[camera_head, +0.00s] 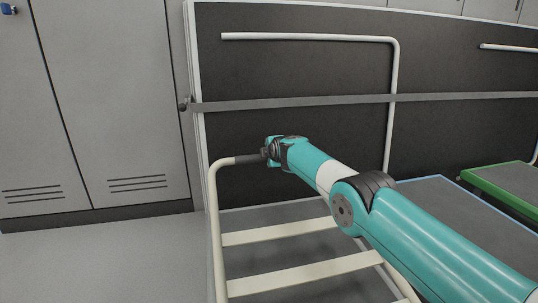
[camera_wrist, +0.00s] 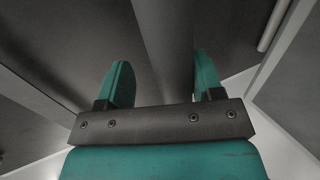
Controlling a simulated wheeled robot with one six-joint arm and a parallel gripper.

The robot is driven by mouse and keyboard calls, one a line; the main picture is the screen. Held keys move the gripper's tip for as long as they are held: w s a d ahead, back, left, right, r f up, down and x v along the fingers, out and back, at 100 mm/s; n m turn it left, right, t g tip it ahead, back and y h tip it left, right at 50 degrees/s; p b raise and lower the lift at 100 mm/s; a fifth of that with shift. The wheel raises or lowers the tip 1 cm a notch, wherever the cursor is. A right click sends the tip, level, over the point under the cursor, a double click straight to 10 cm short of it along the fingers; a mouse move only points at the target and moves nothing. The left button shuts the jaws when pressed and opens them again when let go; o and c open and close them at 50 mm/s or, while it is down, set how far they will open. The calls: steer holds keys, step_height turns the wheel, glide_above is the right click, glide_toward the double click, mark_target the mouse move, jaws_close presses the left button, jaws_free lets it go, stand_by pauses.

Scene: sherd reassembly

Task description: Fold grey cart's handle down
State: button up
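A cream tubular handle (camera_head: 215,205) with pale slats (camera_head: 290,231) stands up in front at the left of the head view. It belongs to the nearest cart, whose grey deck (camera_head: 300,258) shows between the slats. A dark grip section (camera_head: 246,159) is on its top bar. My gripper (camera_head: 264,153) is at this top bar, and my arm hides the bar's right part. In the wrist view my gripper's teal fingers (camera_wrist: 163,80) stand apart, with a broad dark grey bar (camera_wrist: 163,40) between them. A gap shows on the bar's left; I cannot tell whether the right finger touches it.
A dark panel (camera_head: 290,70) with a grey strap (camera_head: 290,102) stands behind. Another pale handle (camera_head: 310,37) stands against it. A blue-edged deck (camera_head: 435,210) and a green-edged cart (camera_head: 500,187) are at right. Grey lockers (camera_head: 110,100) and clear floor (camera_head: 110,255) are at left.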

steer(key=shift+a+r, duration=0.5)
steer(key=shift+a, duration=0.05)
steer(key=shift+s+r, duration=0.1)
steer(key=shift+s+r+p, duration=0.3)
steer(key=shift+r+p, duration=0.15)
steer(key=shift+p, duration=0.7)
steer(key=shift+s+d+r+p, duration=0.2)
steer(key=shift+s+p, duration=0.4)
steer(key=shift+p, duration=0.2)
steer(key=f+p+v, duration=0.1)
steer(key=p+v, duration=0.6)
steer(key=v, duration=0.7)
steer(key=shift+s+d, duration=0.35)
steer(key=shift+s, duration=0.2)
steer(key=shift+r, duration=0.15)
